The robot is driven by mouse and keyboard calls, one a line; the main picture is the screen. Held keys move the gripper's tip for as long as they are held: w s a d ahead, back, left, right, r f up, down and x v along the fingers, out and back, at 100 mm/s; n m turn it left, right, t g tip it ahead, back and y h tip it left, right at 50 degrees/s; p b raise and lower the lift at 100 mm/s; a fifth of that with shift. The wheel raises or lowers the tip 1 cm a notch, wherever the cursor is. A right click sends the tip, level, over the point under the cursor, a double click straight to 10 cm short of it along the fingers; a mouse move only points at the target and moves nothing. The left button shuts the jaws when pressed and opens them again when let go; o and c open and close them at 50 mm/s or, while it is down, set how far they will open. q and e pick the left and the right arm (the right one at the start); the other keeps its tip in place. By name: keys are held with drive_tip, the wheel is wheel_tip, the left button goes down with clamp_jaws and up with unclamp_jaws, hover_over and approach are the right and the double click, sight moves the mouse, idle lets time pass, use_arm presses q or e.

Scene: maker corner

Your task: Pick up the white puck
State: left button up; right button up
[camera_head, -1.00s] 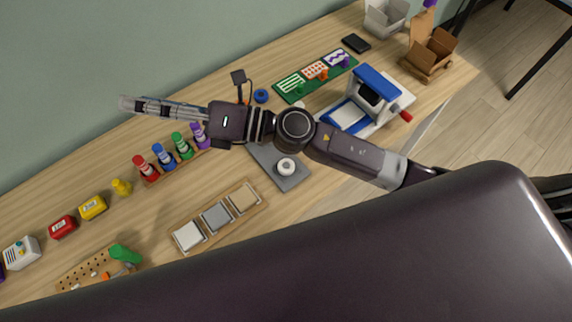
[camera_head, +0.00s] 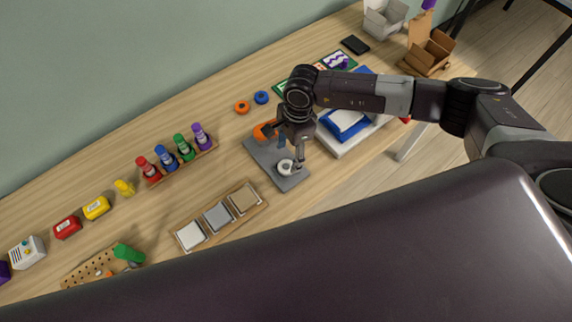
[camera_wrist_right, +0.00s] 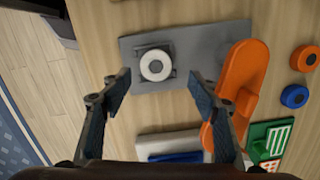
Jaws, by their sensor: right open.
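The white puck (camera_head: 285,167), a round white piece with a grey centre, sits on a grey plate (camera_head: 291,184) on the table. In the right wrist view the puck (camera_wrist_right: 156,66) rests in a small dark square holder on the plate (camera_wrist_right: 205,45). My right gripper (camera_head: 286,148) is above the plate, pointing down. In the wrist view its two fingers (camera_wrist_right: 160,88) are spread wide and empty, with the puck showing between and just beyond the tips. My left gripper is not in view.
An orange upright piece (camera_wrist_right: 238,85) stands on the plate close to one finger. Orange (camera_head: 242,107) and blue (camera_head: 262,97) discs lie behind. A white and blue machine (camera_head: 345,125) is at the right; a sample tray (camera_head: 262,207) is at the front left.

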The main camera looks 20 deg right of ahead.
sight(286, 166)
drive_tip(key=f, duration=0.1)
drive_tip(key=f+p, duration=0.1)
drive_tip(key=f, duration=0.1)
drive_tip(key=shift+s+a+f, duration=0.2)
drive_tip(key=shift+s+a, duration=0.15)
drive_tip(key=shift+s, duration=0.05)
drive_tip(key=shift+f, duration=0.45)
drive_tip(key=c, duration=1.2)
drive_tip(key=shift+r, duration=0.15)
